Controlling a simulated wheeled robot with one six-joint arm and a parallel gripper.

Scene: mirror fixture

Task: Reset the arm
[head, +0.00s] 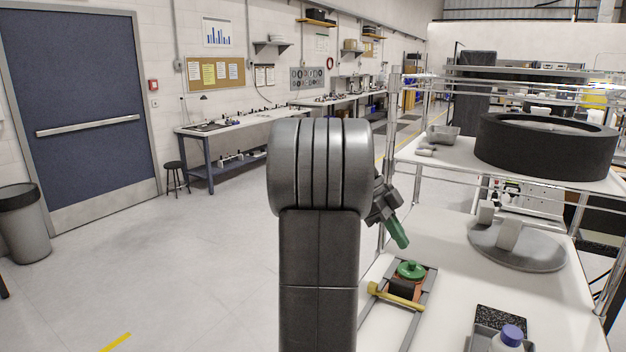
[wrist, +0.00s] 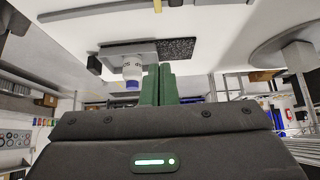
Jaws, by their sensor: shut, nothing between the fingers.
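My gripper (head: 399,241) has green fingers and hangs over the left part of the white bench, in front of the shelf rack. In the wrist view its green fingers (wrist: 159,84) are together, with nothing between them. My dark grey arm fills the middle of the head view and hides part of the room and the bench's left edge. In the head view the fingertips point down and to the right, above and apart from a green round knob (head: 411,269) on a small fixture.
The fixture has a yellow-handled part (head: 396,296) and grey rails. A round grey plate (head: 540,253) lies further right. A large black ring (head: 546,157) rests on the shelf above.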

